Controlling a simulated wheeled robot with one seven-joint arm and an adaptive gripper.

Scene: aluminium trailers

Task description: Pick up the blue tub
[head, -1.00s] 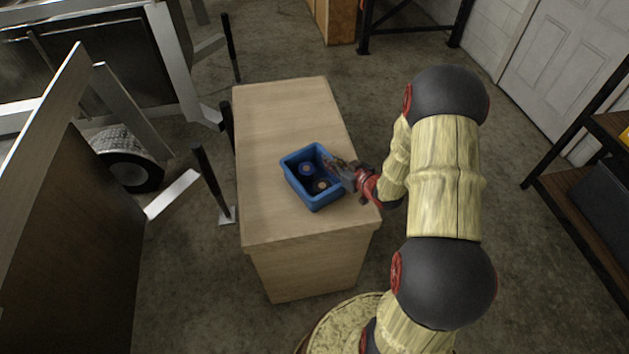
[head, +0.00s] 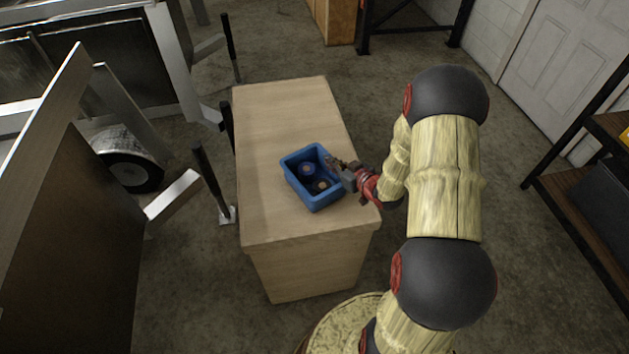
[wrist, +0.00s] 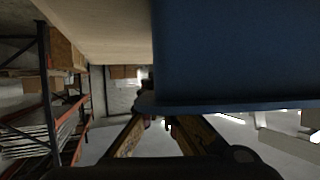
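The blue tub (head: 327,200) stands upright on a light wooden block (head: 280,115), towards its near right part. Two small round things (head: 307,169) lie inside the tub. My gripper (head: 334,163) reaches in from the right at the tub's right rim. Its fingers are drawn close together, shut on that rim. In the wrist view the tub's blue wall (wrist: 240,50) fills the upper right, and my fingers (wrist: 155,122) converge at its rim. The fingertips are partly hidden by the rim.
A metal trailer with a wheel (head: 130,172) and black posts (head: 212,180) stand close left of the block. A shelf rack (head: 590,185) is at the right, a white door (head: 570,75) behind. The block's far top is clear.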

